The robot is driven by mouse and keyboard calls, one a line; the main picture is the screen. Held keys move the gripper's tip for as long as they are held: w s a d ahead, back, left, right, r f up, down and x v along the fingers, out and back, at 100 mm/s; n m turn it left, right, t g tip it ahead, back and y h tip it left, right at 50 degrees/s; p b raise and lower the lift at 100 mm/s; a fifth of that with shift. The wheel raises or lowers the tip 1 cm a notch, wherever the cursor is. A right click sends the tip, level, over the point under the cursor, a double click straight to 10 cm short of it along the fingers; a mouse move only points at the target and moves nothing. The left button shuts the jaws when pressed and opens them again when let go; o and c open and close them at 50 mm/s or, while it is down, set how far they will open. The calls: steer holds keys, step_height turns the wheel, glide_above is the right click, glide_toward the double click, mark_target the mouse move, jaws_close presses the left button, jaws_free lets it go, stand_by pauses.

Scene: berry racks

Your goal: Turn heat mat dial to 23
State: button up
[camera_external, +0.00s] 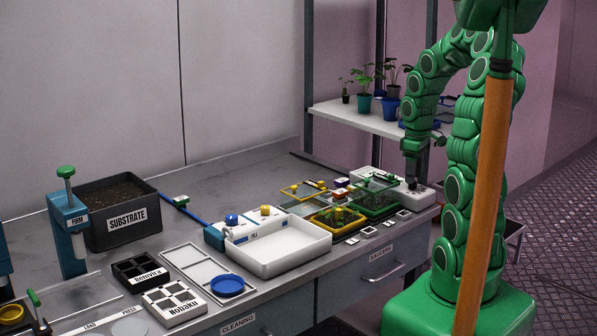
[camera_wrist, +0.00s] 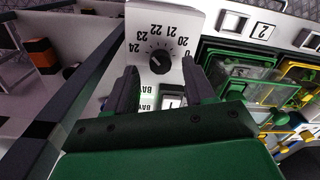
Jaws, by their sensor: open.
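The heat mat dial (camera_wrist: 159,61) is a small dark round knob on a white control box (camera_wrist: 190,16), with 0 and 20 to 24 printed upside down around it in the wrist view. I cannot tell which number its pointer faces. My gripper (camera_wrist: 160,68) is open, its dark fingers on either side of the dial, with a visible gap to it. In the external view my gripper (camera_external: 411,178) points down over the white box (camera_external: 423,197) at the right end of the bench, and the dial there is hidden or too small to see.
A green tray (camera_external: 381,211) with a clear lid and a yellow tray (camera_external: 337,228) stand left of the box. Numbered tags (camera_external: 368,232) lie along the bench's front edge. A shelf (camera_external: 366,120) with potted plants is behind. A white basin (camera_external: 278,252) stands farther left.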

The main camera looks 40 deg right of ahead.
step_height(320, 180, up, 6)
steer(key=shift+f, duration=0.15)
stand_by(0.6)
steer(key=s+a+r+m, duration=0.1)
steer(key=s+a+r, duration=0.1)
steer(key=s+a, duration=0.35)
steer(key=s+a+r+g, duration=0.1)
steer(key=s+a+r, duration=0.15)
steer(key=a, duration=0.65)
steer(key=s+a+r+m, duration=0.1)
steer(key=s+a, duration=0.4)
steer(key=a, duration=0.3)
steer(key=s+a+m, duration=0.1)
steer(key=s+a, duration=0.3)
steer(key=s, duration=0.4)
steer(key=shift+m+g, duration=0.3)
steer(key=shift+g, duration=0.1)
steer(key=shift+c, duration=0.3)
